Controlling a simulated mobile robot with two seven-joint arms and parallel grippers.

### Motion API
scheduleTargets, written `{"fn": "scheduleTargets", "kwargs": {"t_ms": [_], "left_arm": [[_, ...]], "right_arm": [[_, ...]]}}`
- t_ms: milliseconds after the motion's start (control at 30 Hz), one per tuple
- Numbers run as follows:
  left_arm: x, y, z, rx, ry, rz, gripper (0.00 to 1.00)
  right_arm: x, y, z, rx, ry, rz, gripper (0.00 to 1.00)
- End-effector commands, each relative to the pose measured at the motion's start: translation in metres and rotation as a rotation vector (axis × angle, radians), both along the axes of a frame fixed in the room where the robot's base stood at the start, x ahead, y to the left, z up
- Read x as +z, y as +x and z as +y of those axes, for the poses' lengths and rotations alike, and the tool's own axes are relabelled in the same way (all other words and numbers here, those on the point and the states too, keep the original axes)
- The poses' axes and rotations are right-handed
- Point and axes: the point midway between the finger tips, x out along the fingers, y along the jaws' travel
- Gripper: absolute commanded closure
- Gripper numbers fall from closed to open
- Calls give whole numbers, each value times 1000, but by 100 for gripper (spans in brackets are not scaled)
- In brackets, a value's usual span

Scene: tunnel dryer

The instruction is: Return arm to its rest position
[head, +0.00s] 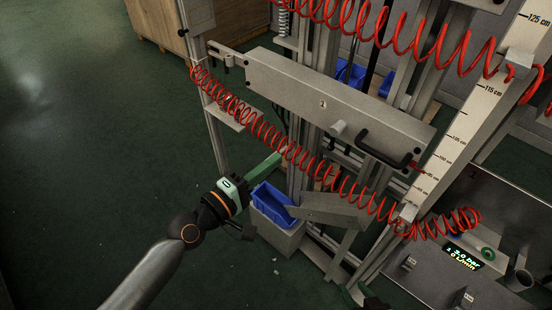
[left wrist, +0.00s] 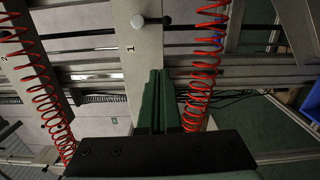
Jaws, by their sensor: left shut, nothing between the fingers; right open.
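My left arm comes in from the lower left in the head view. Its left gripper (head: 276,160) has green fingers pointing up and right, towards the metal frame, just above a blue bin (head: 272,205). In the left wrist view the left gripper's green fingers (left wrist: 161,75) lie side by side, shut, with nothing between them. They point at the metal panel marked 1 (left wrist: 135,50); contact cannot be told. My right gripper (head: 359,294) shows only in part at the bottom edge of the head view, with its fingers apart and nothing seen between them.
Red coiled hoses (head: 262,128) hang across the frame, close to my left gripper. A grey panel with a black handle (head: 380,150) and a ruler post (head: 470,115) stand to the right. A wooden crate (head: 185,22) stands behind. The green floor at left is clear.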

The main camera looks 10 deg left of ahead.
Motion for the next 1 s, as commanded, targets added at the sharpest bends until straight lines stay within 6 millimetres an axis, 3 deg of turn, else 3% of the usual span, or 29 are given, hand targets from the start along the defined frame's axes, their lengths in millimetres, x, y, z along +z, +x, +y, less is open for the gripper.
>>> {"fn": "scheduleTargets", "kwargs": {"t_ms": [433, 567, 767, 900, 1000], "left_arm": [[-1, 0, 0, 3, 9, -2, 100], [-16, -10, 6, 24, 125, -23, 100], [-80, -57, 35, 44, 631, -87, 100], [-126, -106, 66, -22, 1037, -112, 100], [-149, -140, 87, -101, 1274, -121, 100]], "right_arm": [[2, 0, 1, 1, 2, -1, 53], [9, 0, 1, 2, 1, 0, 53], [32, -1, 0, 1, -1, 2, 53], [47, -1, -2, -3, -4, -3, 53], [55, -2, -4, -6, -4, -5, 53]]}}
